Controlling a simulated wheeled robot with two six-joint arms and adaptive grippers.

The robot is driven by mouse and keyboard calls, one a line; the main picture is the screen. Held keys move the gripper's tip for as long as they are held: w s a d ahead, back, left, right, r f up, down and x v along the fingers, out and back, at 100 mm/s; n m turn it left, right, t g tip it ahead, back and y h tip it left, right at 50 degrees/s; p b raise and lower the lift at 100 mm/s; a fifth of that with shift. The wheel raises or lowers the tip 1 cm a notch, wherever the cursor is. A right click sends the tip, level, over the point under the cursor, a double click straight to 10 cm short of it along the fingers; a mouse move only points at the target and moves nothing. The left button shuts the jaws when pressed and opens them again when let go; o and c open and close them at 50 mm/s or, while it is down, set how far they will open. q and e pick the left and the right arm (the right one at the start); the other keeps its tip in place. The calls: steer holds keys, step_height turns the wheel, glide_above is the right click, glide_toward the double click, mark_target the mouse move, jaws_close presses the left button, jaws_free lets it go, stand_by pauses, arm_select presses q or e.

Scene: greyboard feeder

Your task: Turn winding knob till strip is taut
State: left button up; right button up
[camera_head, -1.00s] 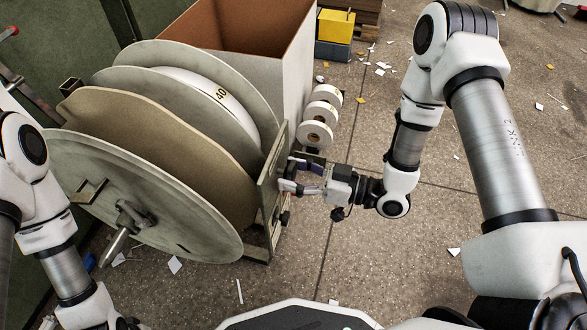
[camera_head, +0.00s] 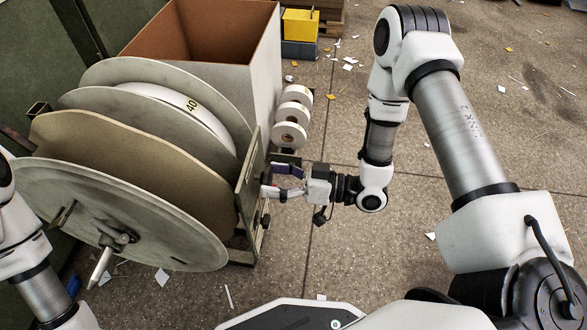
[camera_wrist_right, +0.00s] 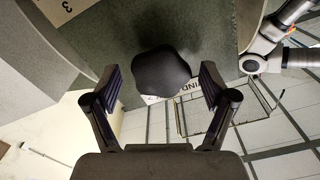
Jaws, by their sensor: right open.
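The winding knob (camera_wrist_right: 162,73) is a dark, lobed knob in the middle of the right wrist view, on the grey-green side plate of the feeder. My right gripper (camera_wrist_right: 160,82) is open, with one finger on each side of the knob and a visible gap to it. In the head view the right gripper (camera_head: 271,180) is at the feeder's right side frame (camera_head: 247,185), and its fingers hide the knob there. The feeder carries a white reel marked 40 (camera_head: 191,104) between grey discs. I cannot make out whether the strip is slack or taut. My left gripper is out of view.
A large open bin (camera_head: 205,40) stands behind the feeder. Several white rolls (camera_head: 290,135) sit beside the frame. A crank handle (camera_head: 103,262) sticks out of the front disc (camera_head: 150,225). Yellow and grey boxes (camera_head: 300,30) stand farther back. Floor on the right is mostly clear, with paper scraps.

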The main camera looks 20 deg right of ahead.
steer(key=v, duration=1.1)
